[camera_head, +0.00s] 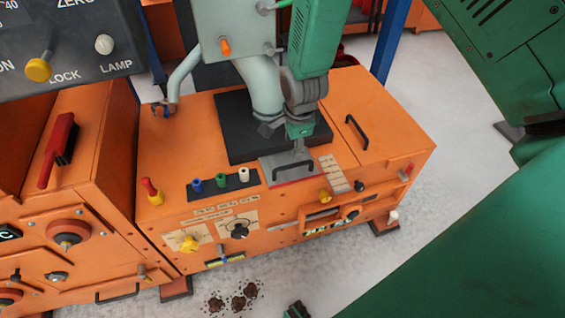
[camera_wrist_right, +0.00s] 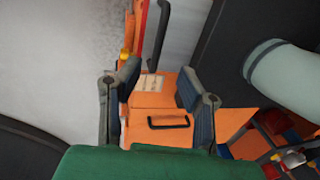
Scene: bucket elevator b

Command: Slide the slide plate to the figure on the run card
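The slide plate (camera_head: 266,171) is a flat grey plate with a dark handle and a red line along its front edge, on top of the orange cabinet. In the right wrist view its dark handle (camera_wrist_right: 158,38) shows near the top. A cream marked strip (camera_head: 335,173) lies to its right. My right gripper (camera_head: 285,134) appears just behind the plate in the head view, above the cabinet. In the wrist view its fingers (camera_wrist_right: 158,84) are spread, with nothing between them. I cannot pick out a readable run card. My left gripper is not seen.
A pale pipe (camera_head: 258,84) on a black base (camera_head: 235,118) stands close to my right gripper. A lid handle (camera_head: 357,132) is to the right. Coloured knobs (camera_head: 220,181) are at left, and cream labels (camera_head: 187,237) on the front.

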